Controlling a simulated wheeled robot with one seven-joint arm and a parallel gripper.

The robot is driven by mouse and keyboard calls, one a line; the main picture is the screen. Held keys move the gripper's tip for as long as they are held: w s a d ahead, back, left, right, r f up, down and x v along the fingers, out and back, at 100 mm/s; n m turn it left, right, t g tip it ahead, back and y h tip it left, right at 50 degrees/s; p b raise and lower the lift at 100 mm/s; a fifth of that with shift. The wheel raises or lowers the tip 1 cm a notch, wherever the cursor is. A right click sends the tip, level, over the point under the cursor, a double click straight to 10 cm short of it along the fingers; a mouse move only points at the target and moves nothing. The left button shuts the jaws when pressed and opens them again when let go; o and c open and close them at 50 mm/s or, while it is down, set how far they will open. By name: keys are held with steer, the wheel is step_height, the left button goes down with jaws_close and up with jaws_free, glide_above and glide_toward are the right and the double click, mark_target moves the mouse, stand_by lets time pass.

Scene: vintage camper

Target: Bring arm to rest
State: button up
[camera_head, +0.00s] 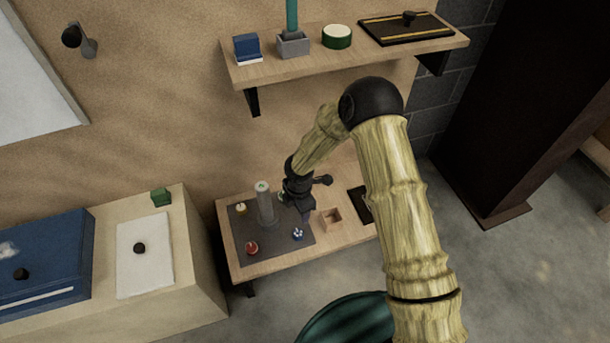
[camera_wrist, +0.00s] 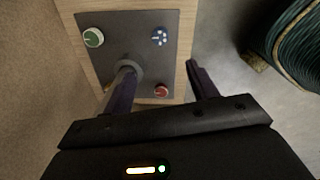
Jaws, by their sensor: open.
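My arm reaches forward from the lower right in the head view. My gripper (camera_head: 306,215) hangs over the right part of a low wooden table (camera_head: 275,262). In the wrist view my gripper (camera_wrist: 160,82) is open, its two dark fingers spread apart with nothing seen held between them. A dark mat (camera_head: 272,250) lies on the table below. A grey post (camera_head: 265,207) stands on the mat; in the wrist view my left finger overlaps the post (camera_wrist: 128,66). Around it are a red piece (camera_head: 252,248), a blue-and-white piece (camera_head: 298,234), a yellow piece (camera_head: 241,208) and a green dial (camera_wrist: 93,37).
A small wooden box (camera_head: 331,219) and a black panel (camera_head: 361,204) lie right of the mat. A pale counter (camera_head: 200,270) stands left. A dark green ribbed thing (camera_head: 345,320) is near my arm. Floor shows at right.

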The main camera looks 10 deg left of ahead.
steer(key=d+r+m+t, duration=0.1)
steer(key=d+r+m, duration=1.1)
steer(key=d+r, duration=0.4)
steer(key=s+d+r+m+t, duration=0.1)
steer(key=s+d+r+m, duration=1.1)
steer(key=m, duration=0.3)
steer(key=w+p+v, duration=0.2)
steer(key=p+v, duration=1)
steer(key=p, duration=0.1)
steer(key=w+a+r+p+v, duration=0.1)
steer(key=w+p+v, duration=0.2)
steer(key=p+v, duration=0.9)
steer(key=shift+d+r+p, duration=0.4)
steer(key=shift+r+p, duration=0.05)
steer(key=shift+p, duration=0.15)
